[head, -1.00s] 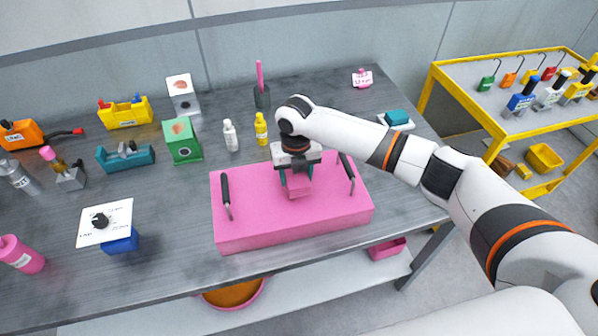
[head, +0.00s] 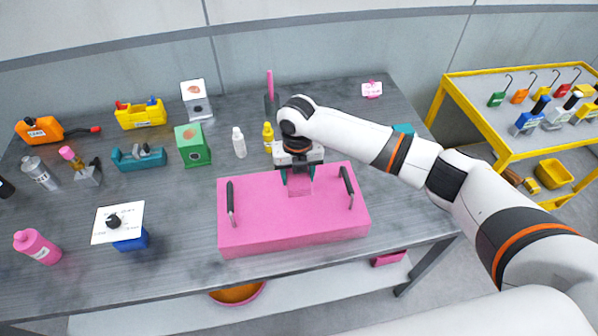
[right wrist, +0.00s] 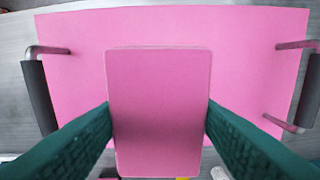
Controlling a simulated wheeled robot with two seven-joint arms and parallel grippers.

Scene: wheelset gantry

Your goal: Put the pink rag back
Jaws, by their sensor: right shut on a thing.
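A flat pink block (right wrist: 158,115), which I take to be the folded pink rag, is held between the teal fingers of my right gripper (head: 300,184). In the right wrist view the fingers press on its two long sides. The held piece (head: 300,187) hangs over the back middle of a large pink case (head: 290,228) with two dark handles. Whether it touches the case lid (right wrist: 250,60) I cannot tell. My left gripper is not in view.
The case stands on a grey bench (head: 180,265). Behind it are a white bottle (head: 239,143) and a yellow bottle (head: 268,138). A yellow-framed table (head: 520,140) stands at right.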

